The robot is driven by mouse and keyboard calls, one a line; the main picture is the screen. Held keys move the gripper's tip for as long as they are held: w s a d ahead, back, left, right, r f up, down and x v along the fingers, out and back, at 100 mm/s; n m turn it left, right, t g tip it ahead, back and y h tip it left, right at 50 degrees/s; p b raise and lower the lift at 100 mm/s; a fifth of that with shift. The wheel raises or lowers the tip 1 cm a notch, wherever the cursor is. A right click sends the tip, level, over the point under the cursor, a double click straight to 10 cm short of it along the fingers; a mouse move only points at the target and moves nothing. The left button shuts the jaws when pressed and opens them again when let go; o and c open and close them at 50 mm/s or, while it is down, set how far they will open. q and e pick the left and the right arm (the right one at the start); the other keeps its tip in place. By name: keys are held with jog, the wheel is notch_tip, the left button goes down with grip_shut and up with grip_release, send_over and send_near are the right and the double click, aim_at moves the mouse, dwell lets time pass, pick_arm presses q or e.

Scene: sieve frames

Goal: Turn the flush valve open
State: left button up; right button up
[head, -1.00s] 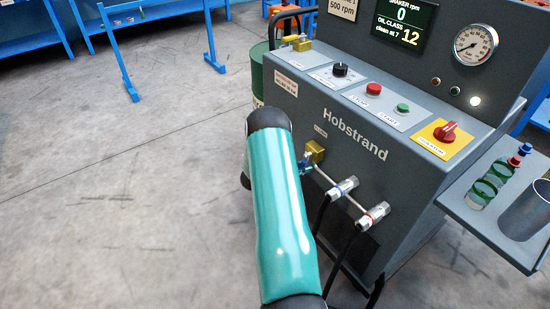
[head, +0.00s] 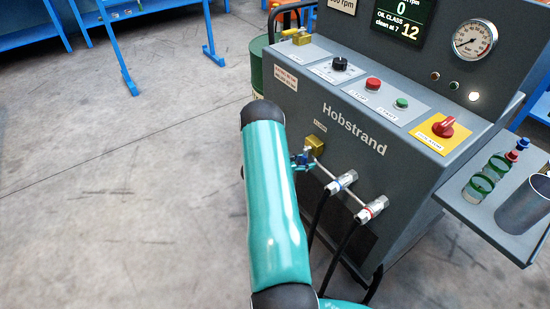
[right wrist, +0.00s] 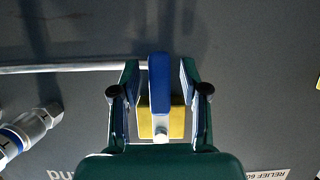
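The flush valve has a brass body (head: 315,146) on the front of the grey Hobstrand machine, beside a thin metal pipe. Its blue lever (right wrist: 159,85) stands across the pipe in the right wrist view, with the brass body (right wrist: 175,122) behind it. My right gripper (right wrist: 159,92) is open, its two fingers on either side of the blue lever. A narrow gap shows on each side. In the head view my teal right arm hides most of that gripper. My left gripper is not in view.
Two hose couplings (head: 342,182) (head: 372,208) sit on the pipe right of the valve, with black hoses hanging below. The panel above carries a black knob (head: 339,64), red button (head: 373,83), green button (head: 401,103) and red switch (head: 443,127). A shelf (head: 480,212) holds bottles at right.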

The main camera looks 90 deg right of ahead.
jog(key=shift+w, duration=0.1)
jog(key=v, duration=1.2)
dwell(0.4)
